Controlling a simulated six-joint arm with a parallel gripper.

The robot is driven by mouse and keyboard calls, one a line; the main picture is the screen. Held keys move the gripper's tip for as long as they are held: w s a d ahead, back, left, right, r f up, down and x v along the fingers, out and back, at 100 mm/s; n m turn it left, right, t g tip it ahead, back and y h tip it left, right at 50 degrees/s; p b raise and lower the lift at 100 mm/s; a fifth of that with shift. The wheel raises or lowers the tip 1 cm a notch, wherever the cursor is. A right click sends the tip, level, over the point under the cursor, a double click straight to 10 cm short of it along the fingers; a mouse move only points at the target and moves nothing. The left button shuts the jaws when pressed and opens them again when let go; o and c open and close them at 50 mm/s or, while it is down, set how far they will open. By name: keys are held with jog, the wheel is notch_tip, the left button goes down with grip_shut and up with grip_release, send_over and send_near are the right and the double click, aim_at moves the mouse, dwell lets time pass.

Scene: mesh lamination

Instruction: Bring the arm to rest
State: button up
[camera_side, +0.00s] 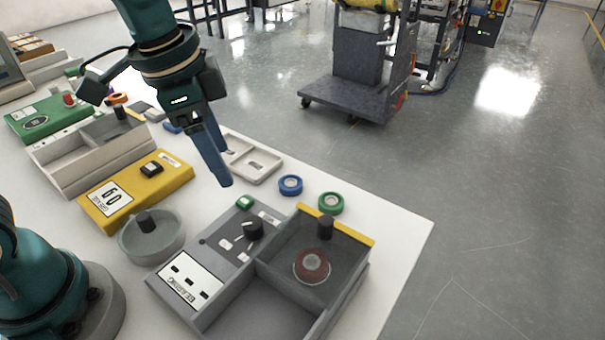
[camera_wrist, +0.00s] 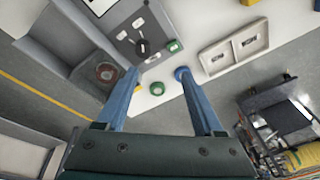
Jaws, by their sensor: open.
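My gripper (camera_wrist: 158,78) is open and empty in the wrist view, its two blue fingers apart. In the side view my gripper (camera_side: 222,180) hangs above the table, over the area between the yellow box and the pale tray. The fingers point down and touch nothing that I can see.
Blue (camera_side: 290,185) and green (camera_side: 331,203) rings lie near the table's far edge.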

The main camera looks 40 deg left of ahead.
jog(key=s+a+n+t, duration=0.3)
jog(key=s+a+n, duration=0.1)
jog(key=s+n, duration=0.3)
jog(key=shift+s+a+n, duration=0.25)
jog(key=shift+s+n, duration=0.05)
jog(key=shift+s, duration=0.8)
jog(key=shift+r, duration=0.1)
jog(key=shift+c, duration=0.3)
